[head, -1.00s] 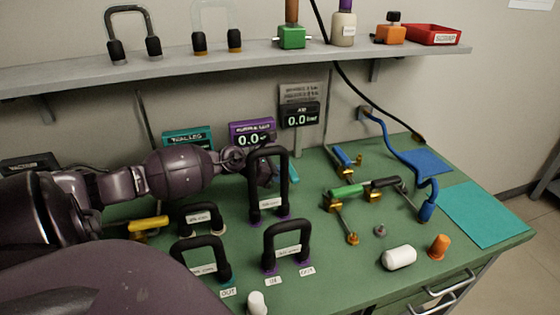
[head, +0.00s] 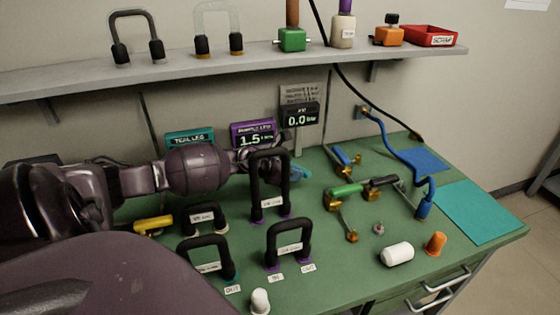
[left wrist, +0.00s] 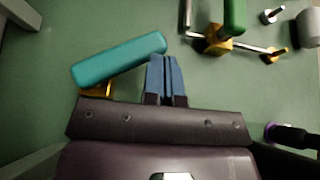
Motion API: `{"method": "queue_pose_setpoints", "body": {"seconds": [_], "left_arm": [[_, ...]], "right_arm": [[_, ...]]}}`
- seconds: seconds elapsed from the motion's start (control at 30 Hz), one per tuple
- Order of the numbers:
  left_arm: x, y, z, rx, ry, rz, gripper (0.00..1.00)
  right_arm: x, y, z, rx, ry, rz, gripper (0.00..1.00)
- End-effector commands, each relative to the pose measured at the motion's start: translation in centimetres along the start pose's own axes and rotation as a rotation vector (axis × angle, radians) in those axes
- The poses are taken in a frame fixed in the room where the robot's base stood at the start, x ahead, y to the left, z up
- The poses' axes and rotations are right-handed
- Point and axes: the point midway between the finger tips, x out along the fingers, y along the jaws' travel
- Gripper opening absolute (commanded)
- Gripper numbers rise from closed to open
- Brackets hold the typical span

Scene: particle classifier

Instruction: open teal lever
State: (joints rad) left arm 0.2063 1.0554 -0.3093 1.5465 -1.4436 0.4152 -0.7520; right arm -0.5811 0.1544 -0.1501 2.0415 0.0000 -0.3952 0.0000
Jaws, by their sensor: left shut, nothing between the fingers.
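The teal lever (left wrist: 120,60) lies slanted in the left wrist view, with a brass valve body (left wrist: 97,90) partly visible under its lower left end. My left gripper (left wrist: 166,76) is shut with its blue fingers together and nothing between them. Its fingertips are beside the lever's right end; I cannot tell whether they touch. The purple display (head: 254,137) reads 1.5. My right gripper is not in view.
A tall black loop (head: 270,156) and several shorter black loops stand in front of my left arm. A green-handled valve (head: 345,189) and a blue-handled valve (head: 340,158) are to the right. A teal mat (head: 482,211) at the right is bare.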

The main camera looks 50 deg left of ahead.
Motion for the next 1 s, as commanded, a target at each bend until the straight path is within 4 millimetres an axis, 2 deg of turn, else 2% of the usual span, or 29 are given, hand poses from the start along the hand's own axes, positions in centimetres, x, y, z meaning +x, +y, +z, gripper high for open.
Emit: {"method": "queue_pose_setpoints", "body": {"seconds": [0.5, 1.0], "left_arm": [[2.3, 0.5, 1.3, 0.0, 0.0, 0.0, 0.0], [2.9, 0.8, 1.6, 0.0, 0.0, 0.0, 0.0]], "right_arm": [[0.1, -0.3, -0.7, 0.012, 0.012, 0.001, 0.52], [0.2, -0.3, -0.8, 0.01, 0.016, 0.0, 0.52]]}}
